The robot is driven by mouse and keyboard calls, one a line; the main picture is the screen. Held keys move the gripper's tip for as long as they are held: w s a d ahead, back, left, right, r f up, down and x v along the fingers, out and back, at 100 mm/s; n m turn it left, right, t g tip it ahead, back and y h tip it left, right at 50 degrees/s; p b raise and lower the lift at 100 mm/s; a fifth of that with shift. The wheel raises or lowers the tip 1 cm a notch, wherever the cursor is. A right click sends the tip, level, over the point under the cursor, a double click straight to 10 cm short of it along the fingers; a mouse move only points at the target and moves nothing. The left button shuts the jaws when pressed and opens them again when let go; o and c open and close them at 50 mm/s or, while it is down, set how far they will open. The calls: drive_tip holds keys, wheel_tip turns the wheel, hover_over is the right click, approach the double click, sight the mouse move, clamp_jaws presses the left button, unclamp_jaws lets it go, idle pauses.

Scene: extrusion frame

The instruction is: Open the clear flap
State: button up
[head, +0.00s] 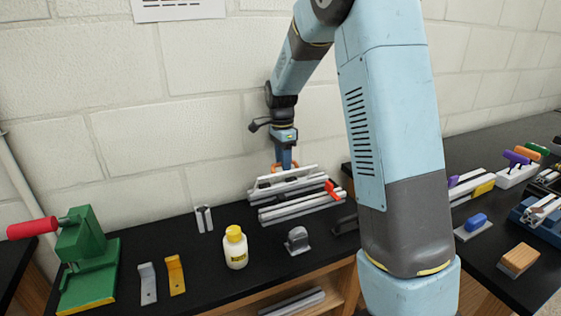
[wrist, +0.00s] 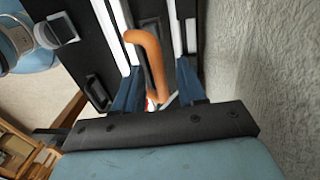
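The extrusion frame (head: 300,205) of pale metal bars stands on the black bench against the wall. My gripper (head: 285,163) points down over its back part. In the wrist view, an orange curved handle (wrist: 150,50) lies between the two blue fingers of my gripper (wrist: 157,72). The fingers are apart, with visible gaps on both sides of the handle. I cannot tell whether either finger touches it. A clear panel cannot be made out in either view, so the flap's position does not show. A red handle (head: 332,190) sits at the frame's right side.
The wall (wrist: 245,60) is close on the right in the wrist view. A yellow-capped bottle (head: 235,248), a grey block (head: 297,240), small brackets (head: 148,284) and a green press (head: 88,258) stand on the bench. More tools crowd the right-hand bench.

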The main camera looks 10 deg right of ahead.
wheel_tip(320, 180, up, 14)
drive_tip(key=w, duration=0.1)
drive_tip(key=shift+f, duration=0.2)
idle(0.3)
drive_tip(key=shift+w+a, duration=0.1)
drive_tip(key=shift+a, duration=0.05)
drive_tip(key=shift+c, duration=1.4)
drive_tip(key=shift+s+d+f+t, duration=0.2)
drive_tip(key=shift+s+t, duration=0.1)
drive_tip(key=shift+s, duration=0.1)
drive_tip(key=shift+c, duration=0.7)
drive_tip(key=s+f+t, duration=0.1)
drive_tip(key=s, duration=0.1)
drive_tip(key=s+f+t, duration=0.1)
drive_tip(key=s+t, duration=0.1)
drive_tip(key=s, duration=0.1)
drive_tip(key=s+d+f+t+y, duration=0.1)
drive_tip(key=s, duration=0.1)
drive_tip(key=shift+s+d+f+t, duration=0.1)
drive_tip(key=shift+s+f+t, duration=0.05)
drive_tip(key=shift+t, duration=0.25)
clamp_jaws()
drive_tip(key=shift+x, duration=5)
